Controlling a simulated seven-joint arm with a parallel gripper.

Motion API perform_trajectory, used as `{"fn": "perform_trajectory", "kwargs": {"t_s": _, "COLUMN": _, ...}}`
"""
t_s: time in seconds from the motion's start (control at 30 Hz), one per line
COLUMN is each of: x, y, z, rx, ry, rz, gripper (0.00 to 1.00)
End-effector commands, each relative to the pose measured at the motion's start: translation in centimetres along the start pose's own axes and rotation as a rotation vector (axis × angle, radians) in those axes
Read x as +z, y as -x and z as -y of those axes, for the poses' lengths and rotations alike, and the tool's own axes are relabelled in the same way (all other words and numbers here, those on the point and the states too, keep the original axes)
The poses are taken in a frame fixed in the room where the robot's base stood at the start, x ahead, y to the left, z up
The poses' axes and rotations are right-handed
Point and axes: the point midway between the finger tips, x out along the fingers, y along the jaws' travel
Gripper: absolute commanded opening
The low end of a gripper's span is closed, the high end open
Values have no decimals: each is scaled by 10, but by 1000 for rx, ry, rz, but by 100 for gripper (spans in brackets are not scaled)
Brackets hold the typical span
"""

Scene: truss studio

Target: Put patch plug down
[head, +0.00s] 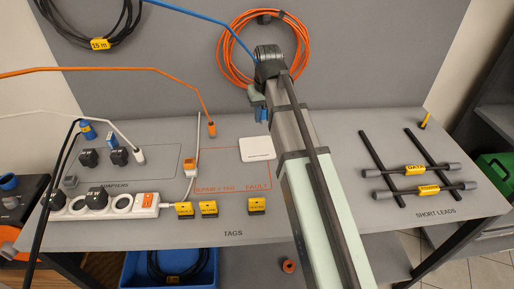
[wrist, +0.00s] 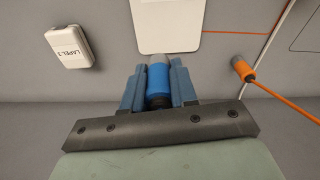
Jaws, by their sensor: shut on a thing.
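My gripper (wrist: 158,92) is shut on the blue patch plug (wrist: 158,78), which has a grey end and sits between the two blue fingers in the wrist view. In the head view my gripper (head: 257,101) is near the back of the grey table, with the blue plug (head: 261,114) partly hidden by it. A blue cable (head: 205,18) runs from the upper left toward my gripper. A white square plate (head: 257,148) lies close in front of the plug. I cannot tell whether the plug touches the table.
An orange plug (head: 210,129) with its cable stands to the left. A white block marked LAPEL 2 (wrist: 70,47) shows in the wrist view. A power strip (head: 120,205), yellow tags (head: 208,208) and short leads (head: 415,169) lie further off. An orange coil (head: 262,48) hangs behind.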

Motion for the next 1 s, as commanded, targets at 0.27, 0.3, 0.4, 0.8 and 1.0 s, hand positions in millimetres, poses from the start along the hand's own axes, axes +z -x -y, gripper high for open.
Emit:
{"fn": "perform_trajectory", "kwargs": {"t_s": 0.27, "x": 1, "y": -5, "z": 0, "rx": 0, "ry": 99, "rz": 3, "gripper": 0}}
{"fn": "perform_trajectory", "kwargs": {"t_s": 0.3, "x": 2, "y": -8, "z": 0, "rx": 0, "ry": 101, "rz": 3, "gripper": 0}}
{"fn": "perform_trajectory", "kwargs": {"t_s": 0.4, "x": 4, "y": -20, "z": 0, "rx": 0, "ry": 101, "rz": 4, "gripper": 0}}
{"fn": "perform_trajectory", "kwargs": {"t_s": 0.8, "x": 8, "y": -64, "z": -1, "rx": 0, "ry": 99, "rz": 3, "gripper": 0}}
{"fn": "perform_trajectory", "kwargs": {"t_s": 1.0, "x": 11, "y": -80, "z": -1, "rx": 0, "ry": 99, "rz": 4, "gripper": 0}}
